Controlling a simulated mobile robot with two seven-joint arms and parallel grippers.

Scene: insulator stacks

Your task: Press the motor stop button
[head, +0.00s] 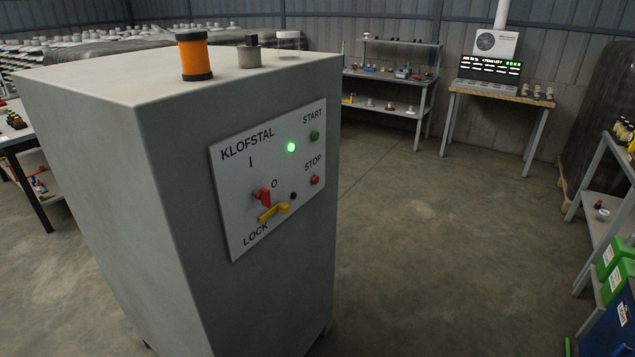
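A tall grey cabinet (120,200) stands close in front of me, left of centre. Its right face carries a light panel (235,170) marked KLOFSTAL. The red stop button (315,180) is at the panel's right side, under the word STOP. The green start button (315,135) is above it, under START. A green lamp (291,147) glows left of the start button. A red rotary switch (263,196) and a yellow lock piece (273,211) sit lower left, near the marks O and LOCK. Neither of my grippers is in view.
An orange beacon (194,55) and small grey fittings stand on the cabinet top. Shelves (390,80) and a workbench (500,95) line the back wall. A rack with green bins (618,265) is at right. The floor (430,240) right of the cabinet is clear.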

